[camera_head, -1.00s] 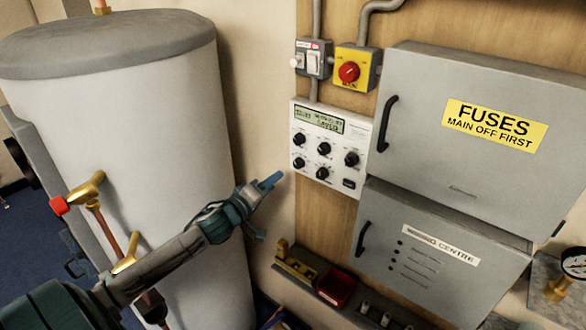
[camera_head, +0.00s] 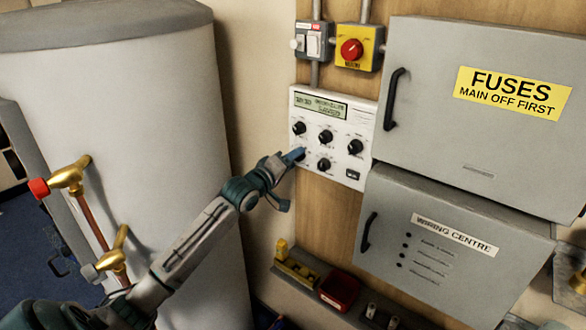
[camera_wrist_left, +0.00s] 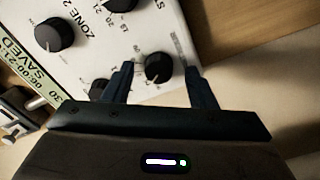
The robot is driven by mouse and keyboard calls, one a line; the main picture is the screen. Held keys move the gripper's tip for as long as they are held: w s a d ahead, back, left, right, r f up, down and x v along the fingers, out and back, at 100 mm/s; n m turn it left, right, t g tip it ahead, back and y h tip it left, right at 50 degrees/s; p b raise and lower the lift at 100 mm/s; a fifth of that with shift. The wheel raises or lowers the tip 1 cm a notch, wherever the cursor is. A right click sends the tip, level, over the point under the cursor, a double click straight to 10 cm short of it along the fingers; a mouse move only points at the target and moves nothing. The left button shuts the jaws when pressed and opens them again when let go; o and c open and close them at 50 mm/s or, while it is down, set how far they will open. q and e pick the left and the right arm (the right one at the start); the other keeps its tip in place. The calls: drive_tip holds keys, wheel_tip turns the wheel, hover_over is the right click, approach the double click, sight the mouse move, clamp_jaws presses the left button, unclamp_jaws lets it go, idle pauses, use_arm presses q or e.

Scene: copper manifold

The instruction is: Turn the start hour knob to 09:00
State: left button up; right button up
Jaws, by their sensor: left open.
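The white controller panel (camera_head: 340,112) on the wooden board carries several black knobs, such as the upper left knob (camera_head: 299,128) and middle knob (camera_head: 326,137). Its display (camera_head: 320,106) seems to read SAVED. My left gripper (camera_head: 297,154) is at the panel's lower left, and its fingers partly cover a knob there. In the left wrist view, the open fingers (camera_wrist_left: 160,72) stand on either side of a black knob (camera_wrist_left: 158,68), with gaps visible. Print by the knobs is partly cut off, so I cannot tell which is start hour. My right gripper is not in view.
A grey fuse box (camera_head: 440,110) and a wiring centre box (camera_head: 395,245) stand right of the panel. A yellow switch with a red knob (camera_head: 351,49) is above. A large cylinder (camera_head: 130,140) with brass valves fills the left.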

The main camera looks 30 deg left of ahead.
use_arm(q)
drive_tip(key=shift+w, duration=0.3)
drive_tip(key=shift+r, duration=0.1)
drive_tip(key=c, duration=1)
drive_tip(key=shift+o, duration=0.2)
drive_tip(key=m+b, duration=0.5)
drive_tip(key=m, duration=1.2)
drive_tip(key=shift+m, duration=0.4)
